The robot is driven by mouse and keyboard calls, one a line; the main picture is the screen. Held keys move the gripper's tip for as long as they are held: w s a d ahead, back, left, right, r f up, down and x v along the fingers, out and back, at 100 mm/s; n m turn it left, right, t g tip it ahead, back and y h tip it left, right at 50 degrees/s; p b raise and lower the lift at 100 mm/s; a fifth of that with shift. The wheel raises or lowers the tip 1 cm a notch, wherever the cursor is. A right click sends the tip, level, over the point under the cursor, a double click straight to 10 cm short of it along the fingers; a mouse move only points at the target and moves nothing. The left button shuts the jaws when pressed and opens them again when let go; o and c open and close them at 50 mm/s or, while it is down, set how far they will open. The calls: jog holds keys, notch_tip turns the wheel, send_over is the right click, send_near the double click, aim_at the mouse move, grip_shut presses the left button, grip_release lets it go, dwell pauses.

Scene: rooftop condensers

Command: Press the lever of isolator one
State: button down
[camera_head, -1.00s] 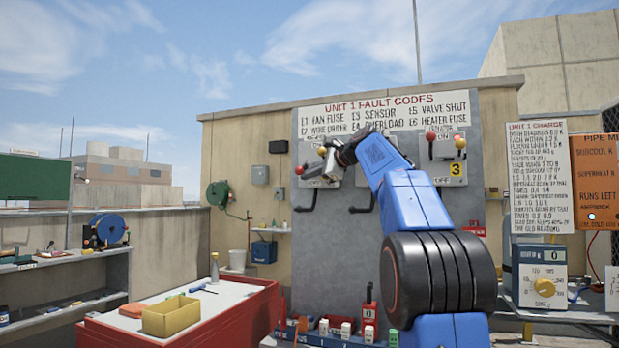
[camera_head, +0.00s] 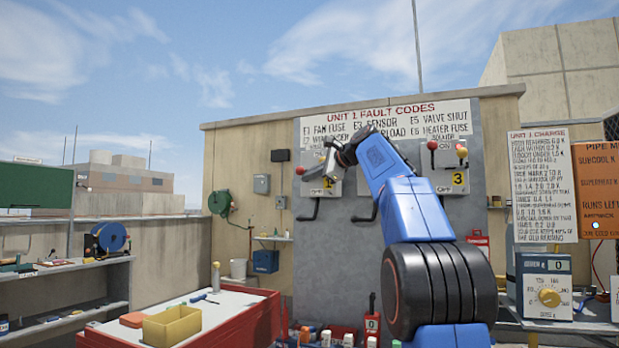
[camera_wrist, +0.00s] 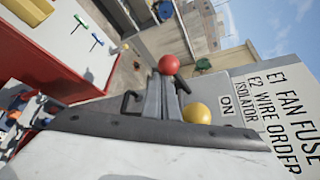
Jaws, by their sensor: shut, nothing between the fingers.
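Isolator one (camera_head: 313,188) is the leftmost light box on the grey panel, with a yellow plate marked 1. A red ball knob (camera_head: 300,171) sticks out at its left and a black bent handle (camera_head: 308,212) hangs below. My gripper (camera_head: 328,165) is shut and empty in front of this box, hiding its upper right. In the wrist view the shut fingers (camera_wrist: 163,98) point towards the red ball, which looks close beyond the tips. Contact cannot be told. A yellow ball (camera_wrist: 196,113) shows to their right, beside an ON ISOLATOR label (camera_wrist: 233,110).
Isolator three (camera_head: 445,178) is to the right, with red and yellow knobs. My arm partly hides the middle isolator. A red bench (camera_head: 250,318) with a yellow bin (camera_head: 171,326) stands at lower left. A shelf (camera_head: 60,268) is far left and a gauge box (camera_head: 546,288) at right.

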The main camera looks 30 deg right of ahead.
jog(key=v, duration=1.7)
jog(key=shift+s, duration=0.2)
jog(key=shift+r, duration=0.15)
